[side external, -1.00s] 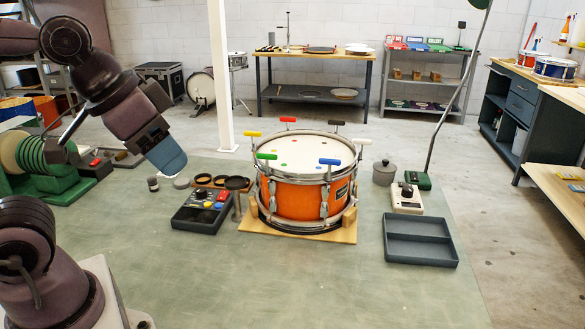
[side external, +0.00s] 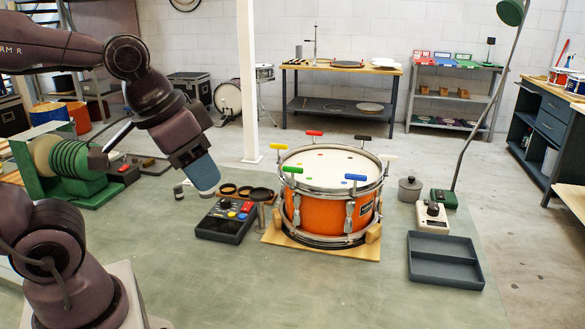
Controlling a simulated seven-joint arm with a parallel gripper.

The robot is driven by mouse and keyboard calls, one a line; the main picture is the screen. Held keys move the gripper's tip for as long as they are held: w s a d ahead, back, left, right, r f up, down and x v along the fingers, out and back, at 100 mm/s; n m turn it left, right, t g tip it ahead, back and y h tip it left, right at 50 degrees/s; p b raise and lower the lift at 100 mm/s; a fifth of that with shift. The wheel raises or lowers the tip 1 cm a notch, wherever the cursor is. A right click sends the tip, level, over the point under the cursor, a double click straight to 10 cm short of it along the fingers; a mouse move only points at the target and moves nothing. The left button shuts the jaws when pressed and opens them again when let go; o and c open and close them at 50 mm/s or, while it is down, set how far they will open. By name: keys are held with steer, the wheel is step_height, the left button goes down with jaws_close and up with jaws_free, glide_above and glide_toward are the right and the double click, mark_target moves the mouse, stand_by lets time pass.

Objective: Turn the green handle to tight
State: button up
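The green handle (side external: 292,169) is a short bar on top of a thin stem at the front-left rim of the orange drum (side external: 318,213). The bar lies roughly level. Similar yellow (side external: 278,146), red (side external: 314,133), black (side external: 363,138), white (side external: 388,157) and blue (side external: 355,177) handles stand around the rim. My gripper (side external: 205,179) points down, left of the drum and clear of the green handle. Its blue end shows, but the fingers cannot be told apart. It touches no handle.
A dark control box (side external: 226,221) with coloured buttons and dark round cups (side external: 262,193) lie between my gripper and the drum. A grey tray (side external: 446,262), a cream device (side external: 432,217) and a lidded pot (side external: 410,189) stand right of the drum. The front bench is clear.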

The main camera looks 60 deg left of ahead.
steer(key=w+a+n+g, duration=0.3)
steer(key=w+a+n, duration=0.25)
steer(key=w, duration=0.55)
steer(key=n+g, duration=0.2)
steer(key=n, duration=1.4)
glide_toward(293, 167)
steer(key=shift+s+a+m, duration=0.15)
steer(key=shift+s+m, duration=0.1)
steer(key=shift+s, duration=0.15)
steer(key=f+n, duration=0.2)
steer(key=f, duration=0.1)
steer(key=f+n, duration=0.1)
steer(key=f, duration=0.3)
steer(key=f+n, duration=0.2)
steer(key=f, duration=0.1)
steer(key=shift+w+f+n, duration=0.3)
jaws_close()
